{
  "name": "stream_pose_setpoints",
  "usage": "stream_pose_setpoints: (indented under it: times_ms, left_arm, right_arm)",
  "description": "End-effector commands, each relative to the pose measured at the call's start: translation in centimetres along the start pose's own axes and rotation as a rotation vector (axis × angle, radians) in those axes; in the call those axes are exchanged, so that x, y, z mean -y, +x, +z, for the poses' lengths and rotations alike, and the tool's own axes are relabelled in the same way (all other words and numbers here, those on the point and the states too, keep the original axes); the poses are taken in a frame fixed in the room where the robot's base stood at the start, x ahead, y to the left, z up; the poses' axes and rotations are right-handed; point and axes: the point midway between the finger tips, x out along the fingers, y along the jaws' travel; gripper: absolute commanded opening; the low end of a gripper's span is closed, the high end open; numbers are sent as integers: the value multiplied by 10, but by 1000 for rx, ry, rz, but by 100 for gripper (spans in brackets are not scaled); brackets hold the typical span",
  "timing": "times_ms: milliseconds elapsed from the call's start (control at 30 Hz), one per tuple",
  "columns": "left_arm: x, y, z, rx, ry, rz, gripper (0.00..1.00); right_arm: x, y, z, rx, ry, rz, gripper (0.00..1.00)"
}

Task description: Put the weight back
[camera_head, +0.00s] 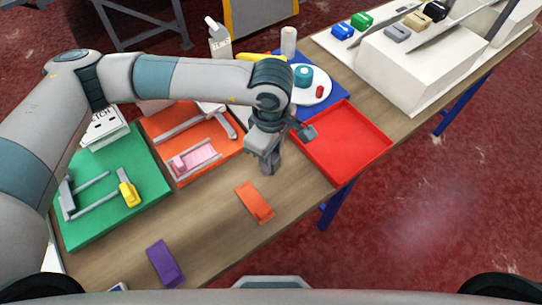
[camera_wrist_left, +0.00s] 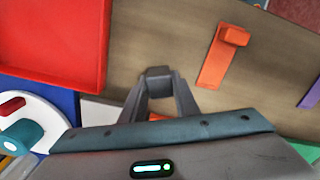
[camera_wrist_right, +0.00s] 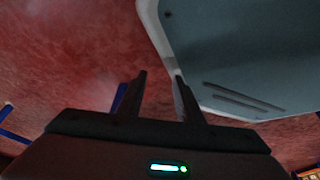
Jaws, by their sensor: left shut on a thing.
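My left gripper (camera_head: 268,168) points down over the wooden table, between the orange board and the red tray. In the left wrist view the left gripper (camera_wrist_left: 158,80) is shut on a small dark grey block (camera_wrist_left: 158,71), which looks like the weight. The fingers hide much of it, and I cannot tell whether it touches the table. My right gripper (camera_wrist_right: 160,78) shows only in its own wrist view, with its fingers apart and nothing between them, over the red floor.
An empty red tray (camera_head: 343,145) lies right of the left gripper. An orange piece (camera_head: 255,202) and a purple piece (camera_head: 164,263) lie in front. A green board (camera_head: 110,210) and an orange board (camera_head: 160,125) are to the left. A blue mat with a white plate (camera_head: 318,92) is behind.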

Motion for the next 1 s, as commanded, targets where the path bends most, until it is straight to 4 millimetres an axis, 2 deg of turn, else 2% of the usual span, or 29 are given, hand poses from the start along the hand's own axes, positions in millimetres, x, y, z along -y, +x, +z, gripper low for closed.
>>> stream_pose_setpoints:
  times_ms: [67,100,133,167,667,767,800,867,900,1000]
  left_arm:
    - [0,0,0,0,0,1,0]
    - [0,0,0,0,0,0,38]
    - [0,0,0,0,0,0,45]
    - [0,0,0,0,0,0,47]
    - [0,-2,0,0,0,0,47]
    - [0,-4,0,0,0,-1,47]
    - [-1,-7,0,0,0,3,47]
    - [-1,-14,0,0,0,3,47]
    - [-1,-19,0,0,1,4,47]
    - [-1,-34,0,0,1,5,47]
  right_arm:
    - [1,0,2,1,0,-1,33]
    - [2,0,2,0,0,-2,33]
    - [2,0,2,0,0,-2,33]
    - [2,0,1,-1,0,-2,33]
    - [-2,0,-10,-8,-2,2,33]
    - [-3,-2,-6,7,-2,3,33]
    - [-4,4,3,21,-2,4,33]
    - [-4,7,4,19,-2,4,33]
    - [-3,8,1,6,-1,3,33]
    - [5,8,-30,-70,1,-6,33]
